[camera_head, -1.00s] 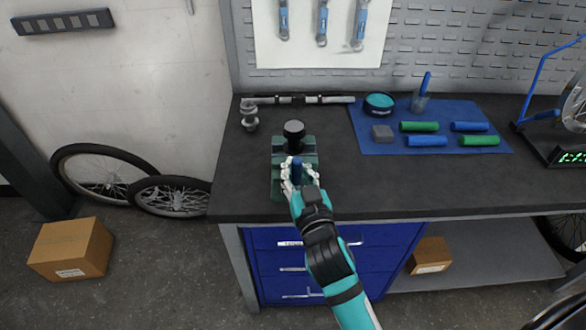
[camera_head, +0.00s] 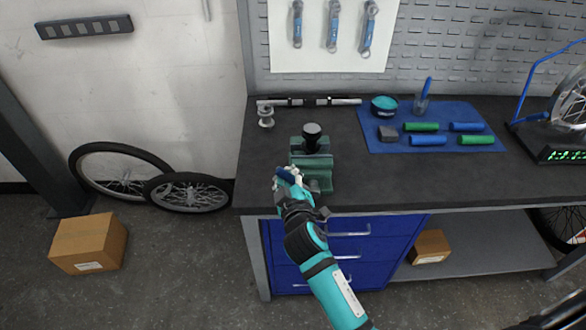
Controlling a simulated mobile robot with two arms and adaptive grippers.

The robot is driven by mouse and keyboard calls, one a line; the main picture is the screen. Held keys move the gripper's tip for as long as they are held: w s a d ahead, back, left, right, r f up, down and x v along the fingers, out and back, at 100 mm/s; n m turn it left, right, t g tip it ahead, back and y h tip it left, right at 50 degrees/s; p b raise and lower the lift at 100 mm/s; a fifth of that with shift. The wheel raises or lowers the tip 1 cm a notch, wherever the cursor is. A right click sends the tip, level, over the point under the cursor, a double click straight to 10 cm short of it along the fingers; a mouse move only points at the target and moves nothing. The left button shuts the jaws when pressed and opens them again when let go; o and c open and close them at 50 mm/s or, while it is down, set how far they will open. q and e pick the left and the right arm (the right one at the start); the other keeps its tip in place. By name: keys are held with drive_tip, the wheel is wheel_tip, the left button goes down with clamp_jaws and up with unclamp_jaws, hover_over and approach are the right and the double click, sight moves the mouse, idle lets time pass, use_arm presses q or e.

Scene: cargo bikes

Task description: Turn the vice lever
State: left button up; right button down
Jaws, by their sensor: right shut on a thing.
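The green vice (camera_head: 316,165) stands at the front edge of the dark workbench, with a round black part on top. My right gripper (camera_head: 288,177) is at the vice's front left, its arm coming up from the bottom. It is shut on the vice lever (camera_head: 285,173), whose dark blue grip shows between the pale fingers and leans to the left. The fingers hide the lower part of the lever. My left gripper is not in view.
A silver part (camera_head: 265,117) stands behind the vice, left. Blue drawers (camera_head: 370,250) are below. The bench's right front is clear.

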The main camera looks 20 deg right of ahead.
drive_tip(key=shift+a+f+n, duration=0.3)
drive_tip(key=shift+f+n, duration=0.05)
drive_tip(key=shift+f, duration=0.2)
drive_tip(key=shift+a+f+n, duration=0.3)
drive_tip(key=shift+f+n, duration=0.05)
drive_tip(key=shift+f, duration=0.15)
drive_tip(key=c, duration=1.3)
unclamp_jaws()
drive_tip(key=shift+s+a+r, duration=0.1)
drive_tip(key=shift+s+r, duration=0.2)
drive_tip(key=shift+s, duration=0.05)
drive_tip(key=shift+o, duration=0.7)
drive_tip(key=shift+w, duration=0.15)
drive_tip(key=shift+r, duration=0.1)
drive_tip(key=v, duration=0.7)
drive_tip(key=shift+s, duration=0.3)
